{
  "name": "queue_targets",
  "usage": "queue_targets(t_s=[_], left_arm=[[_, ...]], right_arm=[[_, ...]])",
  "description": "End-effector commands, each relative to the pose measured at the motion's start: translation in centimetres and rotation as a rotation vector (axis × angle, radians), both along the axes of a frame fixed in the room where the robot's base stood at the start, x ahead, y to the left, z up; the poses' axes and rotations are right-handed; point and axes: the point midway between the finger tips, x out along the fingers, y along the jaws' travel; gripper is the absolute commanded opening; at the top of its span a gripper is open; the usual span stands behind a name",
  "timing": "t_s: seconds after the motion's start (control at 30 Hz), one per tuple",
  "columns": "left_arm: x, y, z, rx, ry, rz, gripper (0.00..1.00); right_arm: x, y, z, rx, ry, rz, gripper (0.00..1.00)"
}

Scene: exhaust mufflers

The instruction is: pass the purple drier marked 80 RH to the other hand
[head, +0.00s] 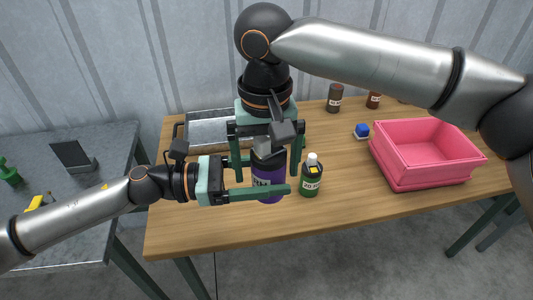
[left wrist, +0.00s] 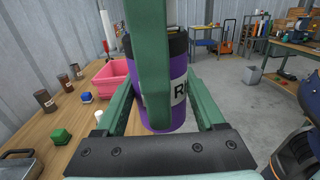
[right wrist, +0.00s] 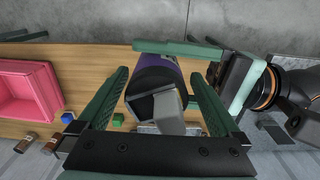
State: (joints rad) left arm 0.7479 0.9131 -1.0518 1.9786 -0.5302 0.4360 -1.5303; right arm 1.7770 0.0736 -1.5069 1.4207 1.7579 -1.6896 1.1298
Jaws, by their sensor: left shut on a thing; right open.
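The purple drier (head: 270,190) is upright above the wooden table, with a dark upper part and a partly covered white label. It also shows in the left wrist view (left wrist: 179,92) and from above in the right wrist view (right wrist: 174,72). My left gripper (head: 266,176) is shut on its body from the left side. My right gripper (head: 266,160) points down from above, open, with its fingers on either side of the drier's upper part. A right finger hides part of the drier in the left wrist view. In the right wrist view there is a gap beside the drier.
A green bottle (head: 311,179) with a white cap and a 20 RH label stands close to the right. A pink bin (head: 424,153), a blue block (head: 362,130) and brown jars (head: 335,98) are further right. A metal tray (head: 217,128) lies behind. The front right table is clear.

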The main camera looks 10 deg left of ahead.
Motion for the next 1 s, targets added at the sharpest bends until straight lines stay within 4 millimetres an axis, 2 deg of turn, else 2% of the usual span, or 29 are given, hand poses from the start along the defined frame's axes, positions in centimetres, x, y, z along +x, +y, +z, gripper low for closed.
queue_targets(t_s=[0.17,0.97,1.0], left_arm=[[0.00,0.00,0.05,-0.001,-0.001,0.000,0.08],[-0.06,-0.10,0.04,-0.001,0.000,-0.002,0.09],[-0.07,-0.11,0.05,-0.002,0.000,-0.002,0.72]], right_arm=[[0.00,-0.02,0.00,0.000,0.000,0.000,1.00],[-0.18,0.28,0.08,0.007,0.002,0.006,0.11],[-0.20,0.30,0.12,0.008,0.001,0.007,0.09]])
